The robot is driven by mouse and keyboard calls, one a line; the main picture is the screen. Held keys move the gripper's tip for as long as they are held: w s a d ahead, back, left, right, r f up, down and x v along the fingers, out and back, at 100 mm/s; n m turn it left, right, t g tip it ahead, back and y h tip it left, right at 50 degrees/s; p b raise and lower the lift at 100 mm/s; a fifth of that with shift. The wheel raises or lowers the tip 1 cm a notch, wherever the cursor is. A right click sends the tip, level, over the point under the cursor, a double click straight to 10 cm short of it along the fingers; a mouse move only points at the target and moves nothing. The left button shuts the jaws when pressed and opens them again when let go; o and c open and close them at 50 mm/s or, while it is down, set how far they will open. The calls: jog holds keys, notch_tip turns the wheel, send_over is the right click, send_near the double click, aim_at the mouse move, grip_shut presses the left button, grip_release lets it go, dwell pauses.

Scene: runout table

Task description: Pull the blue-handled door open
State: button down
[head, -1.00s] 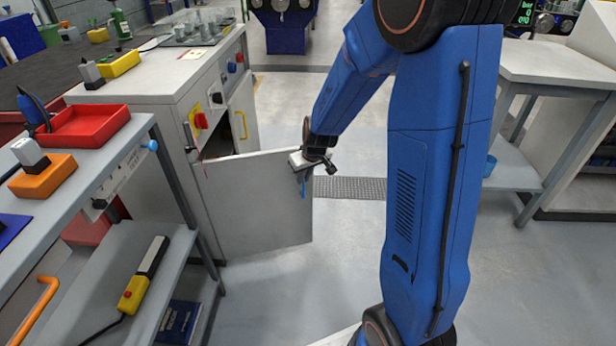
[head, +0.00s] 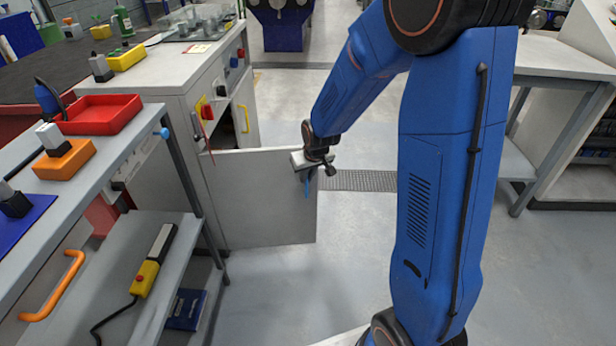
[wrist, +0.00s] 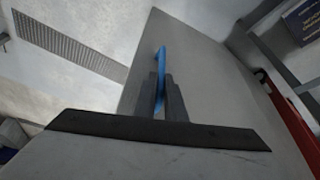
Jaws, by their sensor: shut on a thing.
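The grey door (head: 260,205) of the low cabinet stands swung wide out from the cabinet front, with a dark opening showing behind its hinge side. Its blue handle (head: 307,186) is near the door's free upper edge, and it also shows in the wrist view (wrist: 160,75). My gripper (head: 307,172) is at that edge. In the wrist view my gripper's fingers (wrist: 161,100) are shut on the blue handle, one on each side. The door face lies behind the fingers there.
A grey workbench (head: 150,115) with a red tray (head: 100,114) stands at the left, close to the door. A yellow-handled door (head: 245,118) is beside the opening. A floor grating (head: 358,181) lies beyond the door's free edge. The floor right of the door is clear.

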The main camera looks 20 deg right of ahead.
jog(key=shift+a, duration=0.1)
jog(key=c, duration=2.1)
grip_release()
jog(key=v, duration=1.7)
jog(key=shift+r, duration=0.15)
jog(key=shift+s, duration=0.15)
jog(key=shift+m, duration=0.6)
jog(key=s+d+r, duration=0.1)
jog(key=s, duration=0.8)
jog(key=s+d+r, duration=0.1)
jog(key=s+r, duration=0.1)
jog(key=s, duration=0.8)
jog(key=s+d+r, duration=0.1)
jog(key=s+r, duration=0.1)
jog(key=s, duration=0.7)
jog(key=shift+s+d, duration=0.2)
jog(key=shift+s, duration=0.1)
